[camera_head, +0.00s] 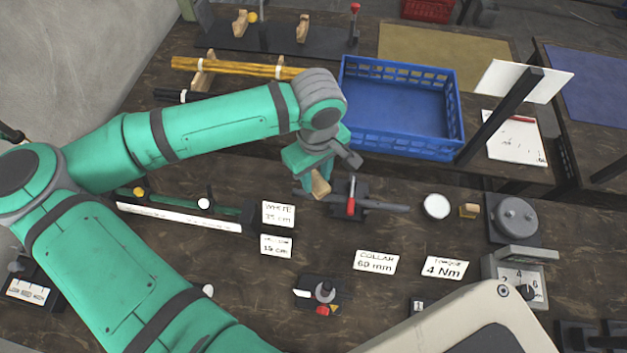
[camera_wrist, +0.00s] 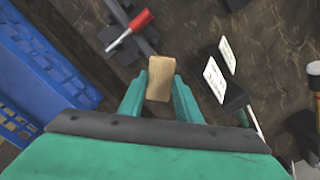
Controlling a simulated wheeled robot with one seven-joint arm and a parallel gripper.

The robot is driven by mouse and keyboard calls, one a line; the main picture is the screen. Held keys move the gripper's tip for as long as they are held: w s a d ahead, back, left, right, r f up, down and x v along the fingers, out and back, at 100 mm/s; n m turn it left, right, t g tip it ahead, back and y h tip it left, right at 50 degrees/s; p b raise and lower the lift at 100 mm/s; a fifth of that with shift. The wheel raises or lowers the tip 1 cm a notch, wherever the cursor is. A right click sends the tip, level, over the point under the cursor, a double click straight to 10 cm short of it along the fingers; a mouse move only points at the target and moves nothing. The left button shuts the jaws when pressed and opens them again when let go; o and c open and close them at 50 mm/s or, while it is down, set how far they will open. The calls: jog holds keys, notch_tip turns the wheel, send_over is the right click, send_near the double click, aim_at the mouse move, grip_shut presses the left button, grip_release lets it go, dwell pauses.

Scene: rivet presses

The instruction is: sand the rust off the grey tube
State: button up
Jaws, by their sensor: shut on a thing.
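My gripper (camera_head: 314,180) is shut on a tan block (camera_wrist: 160,78), which sits between the two green fingertips in the wrist view. In the head view the block (camera_head: 321,187) is at the left part of the grey tube (camera_head: 385,205); I cannot tell whether it touches the tube. The tube lies in a dark clamp (camera_head: 347,208) with a red-handled lever (camera_head: 351,206). The red handle also shows in the wrist view (camera_wrist: 140,20). The rust is too small or hidden to make out.
A blue crate (camera_head: 395,150) stands behind the tube. A white disc (camera_head: 436,206) and a small wooden block (camera_head: 469,211) sit to the right. White label cards (camera_head: 375,262) stand in front. A rack with yellow rods (camera_head: 235,68) is at the back left.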

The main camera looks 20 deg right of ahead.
notch_tip(320, 180, up, 2)
jog(key=shift+r, duration=0.2)
jog(key=shift+a+r, duration=0.1)
jog(key=shift+r, duration=0.35)
